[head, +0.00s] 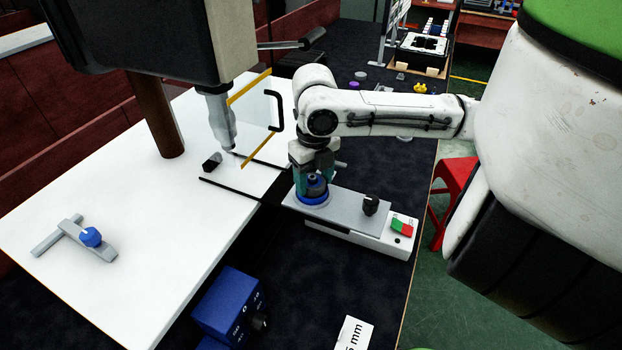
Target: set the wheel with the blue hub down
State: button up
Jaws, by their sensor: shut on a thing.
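My gripper (315,176) points down at the middle of the view, with its teal fingers shut on the wheel with the blue hub (315,187). The wheel is small, dark and blue, and the fingers partly hide it. A blue ring (313,199) shows right below it, at the left end of a grey plate (345,212) on a white device. I cannot tell whether the ring is part of the wheel, or whether the wheel touches the plate.
The white device has a black knob (371,204) and a red-green switch (402,228). A white table (130,240) with a drill-like machine (160,40) and a clear guard (258,115) stands left. A blue box (228,302) is in front. Small coloured parts lie behind my arm.

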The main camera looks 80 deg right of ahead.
jog(key=shift+f, duration=0.3)
jog(key=o, duration=1.1)
jog(key=shift+r, duration=0.1)
notch_tip(320, 180, up, 12)
jog(key=shift+r, duration=0.2)
